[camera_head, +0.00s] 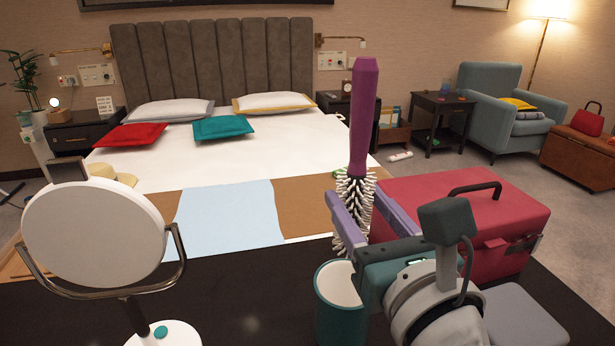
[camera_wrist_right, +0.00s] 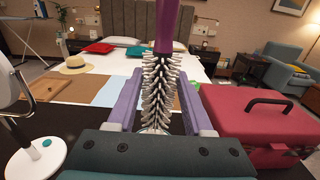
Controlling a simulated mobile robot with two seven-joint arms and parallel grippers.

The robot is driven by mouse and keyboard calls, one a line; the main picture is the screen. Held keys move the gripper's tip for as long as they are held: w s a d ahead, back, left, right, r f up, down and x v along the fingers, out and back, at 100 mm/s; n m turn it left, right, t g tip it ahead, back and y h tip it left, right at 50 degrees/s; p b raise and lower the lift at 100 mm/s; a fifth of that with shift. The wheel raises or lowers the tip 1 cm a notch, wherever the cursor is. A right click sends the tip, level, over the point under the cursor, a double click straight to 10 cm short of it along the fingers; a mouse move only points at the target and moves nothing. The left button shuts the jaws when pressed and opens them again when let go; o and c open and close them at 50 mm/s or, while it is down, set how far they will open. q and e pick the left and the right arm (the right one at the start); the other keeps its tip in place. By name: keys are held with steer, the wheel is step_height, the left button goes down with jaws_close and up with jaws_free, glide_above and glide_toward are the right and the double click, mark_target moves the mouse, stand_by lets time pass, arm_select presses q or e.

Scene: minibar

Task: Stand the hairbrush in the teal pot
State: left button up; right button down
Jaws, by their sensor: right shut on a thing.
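The hairbrush has a purple handle (camera_head: 363,115) and pale bristles. It is held upright, handle up and bristles down. My right gripper (camera_head: 356,200) is shut on the bristle part, with a lilac finger on each side; this also shows in the right wrist view (camera_wrist_right: 160,90). The teal pot (camera_head: 338,318) has a white inside and stands on the dark surface, just below the brush in the head view. The brush's lower end shows just above the pot's rim; I cannot tell whether it is over the opening or behind it. My left gripper is out of view.
A red case (camera_head: 480,215) with a dark handle stands right of the pot. A round mirror (camera_head: 92,232) on a white base stands at the left. The dark surface (camera_head: 245,305) between mirror and pot is clear. A bed (camera_head: 300,150) lies behind.

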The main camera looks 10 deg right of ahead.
step_height(320, 180, down, 4)
steer(key=b, duration=0.3)
steer(key=shift+f, duration=0.15)
step_height(320, 180, down, 4)
steer(key=b, duration=0.4)
steer(key=shift+f+b, duration=0.15)
steer(key=shift+b, duration=0.2)
step_height(320, 180, down, 4)
steer(key=b, duration=0.4)
steer(key=shift+c, duration=1.1)
jaws_free()
steer(key=s, duration=0.9)
steer(key=shift+s+d, duration=0.15)
steer(key=shift+s, duration=0.25)
